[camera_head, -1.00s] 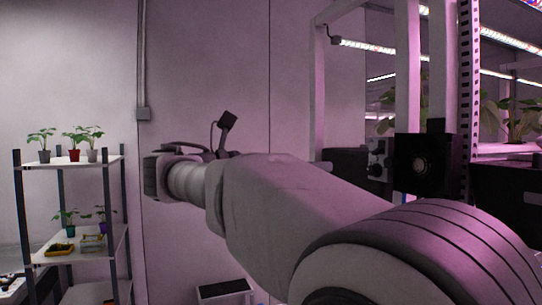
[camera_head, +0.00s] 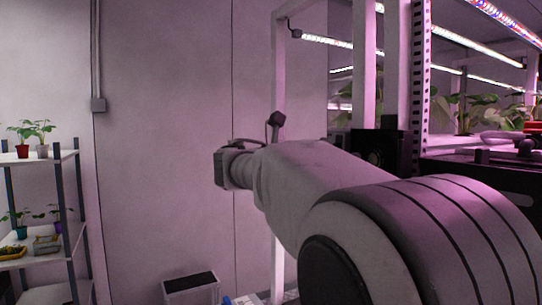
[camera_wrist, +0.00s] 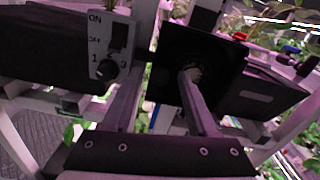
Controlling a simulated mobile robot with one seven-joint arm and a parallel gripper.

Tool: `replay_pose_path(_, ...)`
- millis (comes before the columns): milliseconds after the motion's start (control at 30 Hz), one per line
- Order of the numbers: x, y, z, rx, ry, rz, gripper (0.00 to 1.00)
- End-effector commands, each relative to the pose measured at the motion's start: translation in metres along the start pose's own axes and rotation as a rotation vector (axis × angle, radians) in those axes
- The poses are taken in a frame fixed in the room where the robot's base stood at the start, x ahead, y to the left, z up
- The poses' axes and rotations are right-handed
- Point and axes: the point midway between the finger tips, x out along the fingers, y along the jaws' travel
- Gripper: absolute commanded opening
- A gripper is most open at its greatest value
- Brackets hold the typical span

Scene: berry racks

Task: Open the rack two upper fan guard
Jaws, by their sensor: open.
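A black square panel with a round hub, which looks like a fan unit or its guard, fills the upper middle of the wrist view (camera_wrist: 222,55). A dark square unit at the rack post, partly hidden by my arm, shows in the head view (camera_head: 391,143). I cannot tell from these frames whether it is the upper guard of rack two. My gripper (camera_wrist: 160,82) is open in the wrist view, its right finger overlapping the panel near the hub. I cannot tell whether it touches. The fingers are not visible in the head view.
A switch box (camera_wrist: 107,45) with ON/OFF marks and a knob is left of the panel, close to my left finger. Dark boxes flank both sides. Rack posts (camera_head: 398,60) and plants stand at right. A white shelf (camera_head: 45,245) is at far left; a bin (camera_head: 191,288) stands low.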

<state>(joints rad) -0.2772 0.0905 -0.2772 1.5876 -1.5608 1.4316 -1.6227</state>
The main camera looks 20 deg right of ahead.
Motion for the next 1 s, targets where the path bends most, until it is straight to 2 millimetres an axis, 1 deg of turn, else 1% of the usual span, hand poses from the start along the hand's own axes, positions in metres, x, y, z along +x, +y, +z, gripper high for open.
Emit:
replay_pose_path(100, 0.0039, 0.0000, -0.0001, 0.000, 0.000, 0.000, 0.58)
replay_pose_path(333, 0.0041, 0.0001, -0.0002, 0.000, 0.000, 0.001, 0.58)
replay_pose_path(467, 0.0039, 0.0001, -0.0001, 0.000, 0.000, 0.001, 0.35)
replay_pose_path(500, 0.0039, 0.0001, -0.0001, 0.000, 0.000, 0.001, 0.28)
replay_pose_path(567, 0.0039, 0.0000, -0.0001, 0.000, 0.000, 0.001, 0.17)
replay_pose_path(600, 0.0038, 0.0000, -0.0001, 0.000, 0.000, 0.001, 0.10)
replay_pose_path(667, 0.0038, 0.0000, -0.0001, 0.000, 0.000, 0.001, 0.00)
replay_pose_path(1000, 0.0037, 0.0000, 0.0001, 0.001, 0.000, 0.001, 0.00)
